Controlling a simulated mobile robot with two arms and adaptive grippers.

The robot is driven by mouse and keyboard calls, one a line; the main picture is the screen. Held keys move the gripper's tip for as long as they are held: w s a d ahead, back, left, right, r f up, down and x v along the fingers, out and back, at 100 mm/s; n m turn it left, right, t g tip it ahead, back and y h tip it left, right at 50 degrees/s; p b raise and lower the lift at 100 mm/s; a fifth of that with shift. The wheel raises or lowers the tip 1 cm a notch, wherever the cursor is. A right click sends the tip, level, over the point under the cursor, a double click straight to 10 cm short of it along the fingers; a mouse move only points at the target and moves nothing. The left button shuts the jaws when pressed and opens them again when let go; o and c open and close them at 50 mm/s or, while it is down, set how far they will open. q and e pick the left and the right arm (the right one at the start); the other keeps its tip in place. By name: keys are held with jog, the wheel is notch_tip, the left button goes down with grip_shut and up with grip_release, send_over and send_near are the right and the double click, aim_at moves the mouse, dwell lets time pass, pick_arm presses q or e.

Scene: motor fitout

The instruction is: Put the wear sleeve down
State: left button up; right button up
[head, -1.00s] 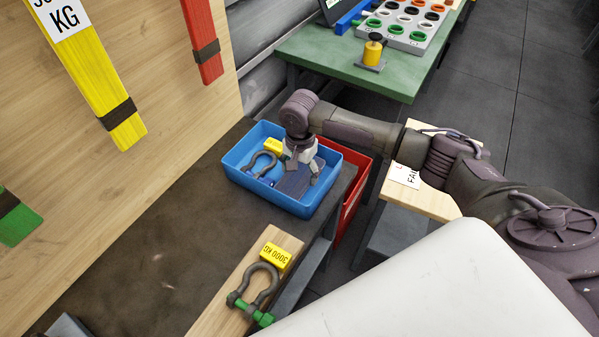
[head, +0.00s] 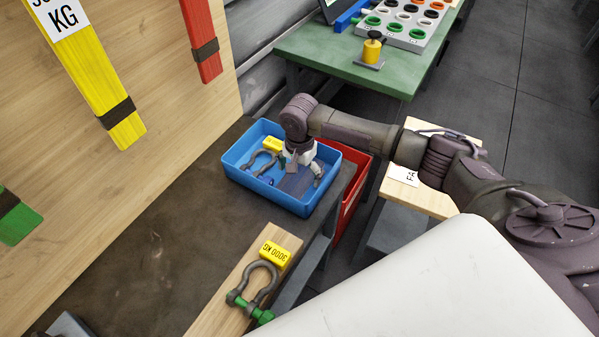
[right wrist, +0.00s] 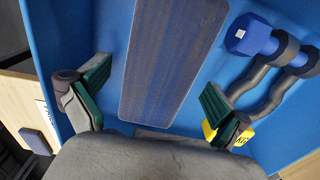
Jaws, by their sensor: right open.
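The wear sleeve (head: 297,184) is a flat blue-grey piece in the right part of the blue tray (head: 241,184). In the right wrist view the sleeve (right wrist: 172,55) appears to lie on the tray floor. My right gripper (head: 303,172) reaches down into the tray over the sleeve. Its fingers are open, one on each side of the sleeve, with a gap to both edges. My left gripper is not in view.
A shackle with a blue pin (right wrist: 252,36) and a yellow tag (head: 273,144) share the tray. A red bin (head: 351,195) stands right beside it. Another shackle (head: 262,280) lies on a wooden board in front. The dark bench top (head: 140,240) left of it is clear.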

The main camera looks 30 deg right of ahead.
aim_at(300, 176)
notch_tip(300, 176, up, 12)
jog(key=b, duration=0.1)
jog(key=shift+r, duration=0.15)
dwell(0.6)
